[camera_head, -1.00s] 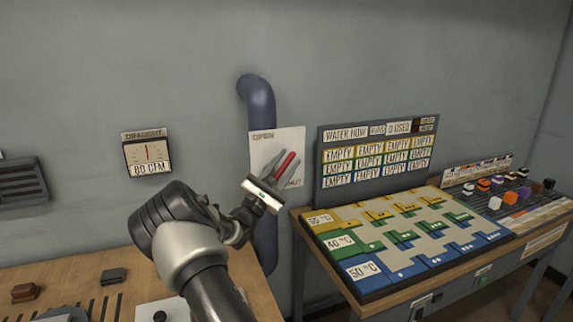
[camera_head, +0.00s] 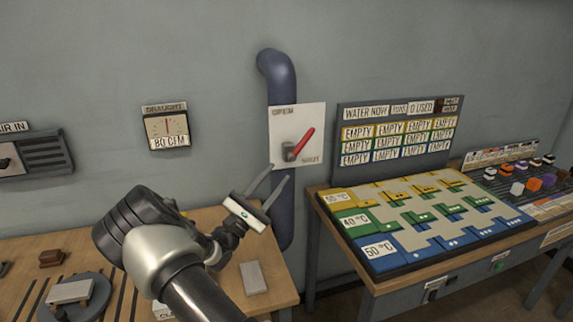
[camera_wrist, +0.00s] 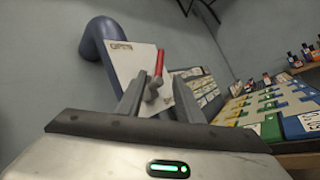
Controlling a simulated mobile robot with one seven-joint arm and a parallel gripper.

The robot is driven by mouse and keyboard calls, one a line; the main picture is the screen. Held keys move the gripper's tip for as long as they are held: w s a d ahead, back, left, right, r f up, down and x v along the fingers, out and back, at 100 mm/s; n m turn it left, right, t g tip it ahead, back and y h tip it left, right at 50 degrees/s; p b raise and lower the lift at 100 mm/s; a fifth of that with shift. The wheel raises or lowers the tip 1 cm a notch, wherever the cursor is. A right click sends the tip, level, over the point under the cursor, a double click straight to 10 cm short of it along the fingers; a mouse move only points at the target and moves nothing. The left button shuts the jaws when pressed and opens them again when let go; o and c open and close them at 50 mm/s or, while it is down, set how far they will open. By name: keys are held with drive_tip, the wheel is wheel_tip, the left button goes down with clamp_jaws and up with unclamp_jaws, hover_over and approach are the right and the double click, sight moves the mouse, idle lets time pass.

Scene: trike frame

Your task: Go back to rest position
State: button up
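My gripper (camera_head: 266,186) is open and empty, with its two fingers spread apart. It is below and to the left of the red lever (camera_head: 303,143) on the white plate (camera_head: 315,118) of the blue pipe, and apart from it. The lever slants up to the right from a grey pivot. In the wrist view, the red lever (camera_wrist: 159,62) shows between the fingers (camera_wrist: 158,95), beyond their tips.
The blue pipe (camera_head: 277,70) runs down the wall. A wooden table (camera_head: 212,217) with a grey block (camera_head: 253,278) is at the left. The colored board (camera_head: 420,215) and water panel (camera_head: 395,100) stand at the right. A draught gauge (camera_head: 167,128) hangs on the wall.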

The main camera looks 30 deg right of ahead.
drive_tip(key=shift+v, duration=1.05)
drive_tip(key=s+d+r+m+g+y+p, duration=0.1)
drive_tip(key=s+r+m+g+y+p, duration=0.35)
drive_tip(key=s, duration=0.55)
drive_tip(key=s+d+r+m+g+y+p, duration=0.1)
drive_tip(key=s+r+m+g+y, duration=0.2)
drive_tip(key=s+m+g+y, duration=0.5)
drive_tip(key=s+a+r+t+y+p, duration=0.2)
drive_tip(key=s+a+r+t+y, duration=0.1)
drive_tip(key=a, duration=0.4)
drive_tip(key=s+a+r+m+t+y+p, duration=0.1)
drive_tip(key=s+a+r+t+y, duration=0.3)
drive_tip(key=a, duration=0.4)
drive_tip(key=s+a+r+t+y+p, duration=0.2)
drive_tip(key=s+a+r+t+y, duration=0.1)
drive_tip(key=a, duration=0.4)
drive_tip(key=s+r+t, duration=0.1)
drive_tip(key=s+r, duration=0.1)
drive_tip(key=shift+s+a+p, duration=0.35)
drive_tip(key=shift+s, duration=0.05)
drive_tip(key=shift+m+t+y, duration=0.25)
